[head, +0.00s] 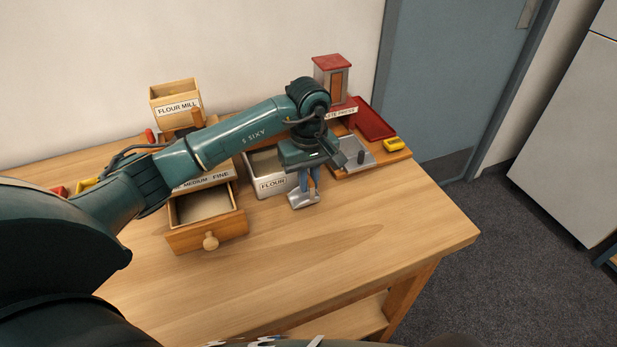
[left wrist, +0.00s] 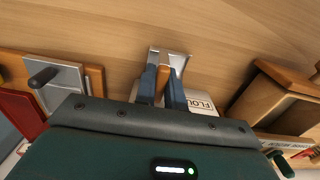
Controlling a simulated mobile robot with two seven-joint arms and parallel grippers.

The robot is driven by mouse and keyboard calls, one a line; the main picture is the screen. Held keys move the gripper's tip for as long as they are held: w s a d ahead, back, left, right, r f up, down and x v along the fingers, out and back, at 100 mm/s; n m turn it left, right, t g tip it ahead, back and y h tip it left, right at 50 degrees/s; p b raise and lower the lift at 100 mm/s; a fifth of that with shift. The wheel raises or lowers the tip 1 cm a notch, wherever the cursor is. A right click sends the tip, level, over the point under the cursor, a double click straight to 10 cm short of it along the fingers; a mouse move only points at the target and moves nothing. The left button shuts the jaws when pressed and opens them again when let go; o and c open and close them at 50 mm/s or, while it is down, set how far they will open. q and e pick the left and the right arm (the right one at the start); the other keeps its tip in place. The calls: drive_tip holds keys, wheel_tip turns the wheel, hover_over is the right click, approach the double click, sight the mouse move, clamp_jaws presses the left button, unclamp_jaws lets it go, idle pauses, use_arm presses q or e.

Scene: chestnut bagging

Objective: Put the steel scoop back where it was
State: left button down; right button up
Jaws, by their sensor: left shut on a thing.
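The steel scoop (head: 303,200) is in front of the white FLOUR bin (head: 271,183), its metal pan toward the near side of the table. In the left wrist view the scoop's metal pan (left wrist: 180,58) shows beyond the fingertips. My left gripper (head: 308,181) points down and is shut on the scoop's orange-brown handle. The handle shows between the two blue-grey fingers in the left wrist view (left wrist: 163,84). I cannot tell whether the scoop touches the table. My arm hides part of the bin. My right gripper is not in view.
The flour mill (head: 176,105) stands at the left, with its drawer (head: 205,236) pulled open. A press board with a grey plate (head: 357,157), red tray (head: 375,122) and yellow item (head: 394,144) lies at the right. The front right tabletop (head: 370,235) is clear.

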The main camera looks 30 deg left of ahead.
sight(309, 177)
use_arm(q)
drive_tip(key=shift+f, duration=0.1)
drive_tip(key=c, duration=1.9)
unclamp_jaws()
drive_tip(key=o, duration=0.4)
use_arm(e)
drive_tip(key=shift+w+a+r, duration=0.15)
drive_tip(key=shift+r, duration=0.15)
